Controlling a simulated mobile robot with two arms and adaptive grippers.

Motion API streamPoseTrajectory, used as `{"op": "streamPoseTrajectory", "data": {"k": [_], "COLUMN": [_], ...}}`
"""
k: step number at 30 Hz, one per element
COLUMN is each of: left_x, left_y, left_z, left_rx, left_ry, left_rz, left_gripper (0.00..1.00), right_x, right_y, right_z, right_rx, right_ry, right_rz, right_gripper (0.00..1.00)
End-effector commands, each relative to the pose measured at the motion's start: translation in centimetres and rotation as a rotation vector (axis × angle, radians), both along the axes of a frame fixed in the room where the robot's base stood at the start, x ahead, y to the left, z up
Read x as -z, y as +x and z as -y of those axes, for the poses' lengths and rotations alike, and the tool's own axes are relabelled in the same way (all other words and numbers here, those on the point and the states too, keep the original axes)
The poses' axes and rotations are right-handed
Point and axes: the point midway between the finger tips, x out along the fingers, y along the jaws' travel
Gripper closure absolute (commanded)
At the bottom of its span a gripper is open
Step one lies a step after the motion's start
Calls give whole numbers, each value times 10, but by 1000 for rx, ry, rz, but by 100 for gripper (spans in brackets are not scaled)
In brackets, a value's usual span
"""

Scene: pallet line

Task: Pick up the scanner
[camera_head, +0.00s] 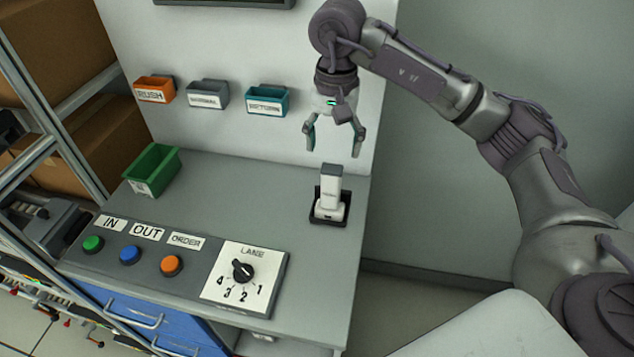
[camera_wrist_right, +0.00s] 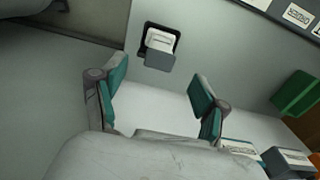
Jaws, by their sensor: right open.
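The scanner (camera_head: 331,187) is white with a grey top and stands upright in a black holder (camera_head: 343,215) near the right edge of the grey worktop. My right gripper (camera_head: 335,142) is open and empty, pointing down above the scanner and slightly behind it, apart from it. In the right wrist view, the scanner (camera_wrist_right: 160,42) sits in its holder beyond the two open fingers (camera_wrist_right: 158,98), seen from above. My left gripper is not in view.
A control panel with buttons (camera_head: 131,255) and a lane dial (camera_head: 243,270) covers the front of the worktop (camera_head: 240,190). A green bin (camera_head: 152,170) stands at the left. Orange, grey and teal bins (camera_head: 267,101) hang on the white back wall close to the gripper.

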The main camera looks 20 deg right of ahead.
Motion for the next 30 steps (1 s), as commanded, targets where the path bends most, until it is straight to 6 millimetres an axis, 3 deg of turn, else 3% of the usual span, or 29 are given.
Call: {"op": "streamPoseTrajectory", "data": {"k": [5,12,15,19,23,27,30], "left_x": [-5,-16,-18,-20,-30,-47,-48], "left_y": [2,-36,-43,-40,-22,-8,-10], "left_z": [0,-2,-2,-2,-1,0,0], "left_rx": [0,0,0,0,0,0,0], "left_ry": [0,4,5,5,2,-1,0], "left_rz": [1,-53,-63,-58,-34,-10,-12], "left_gripper": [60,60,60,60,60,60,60], "right_x": [16,62,76,85,95,116,130], "right_y": [-1,-1,-1,0,1,5,5], "right_z": [0,0,0,0,1,4,3], "right_rx": [1,0,0,0,2,1,1], "right_ry": [0,1,2,2,2,1,2], "right_rz": [-5,-5,-3,-1,-5,-7,-5], "right_gripper": [27,27,27,27,27,27,27]}}
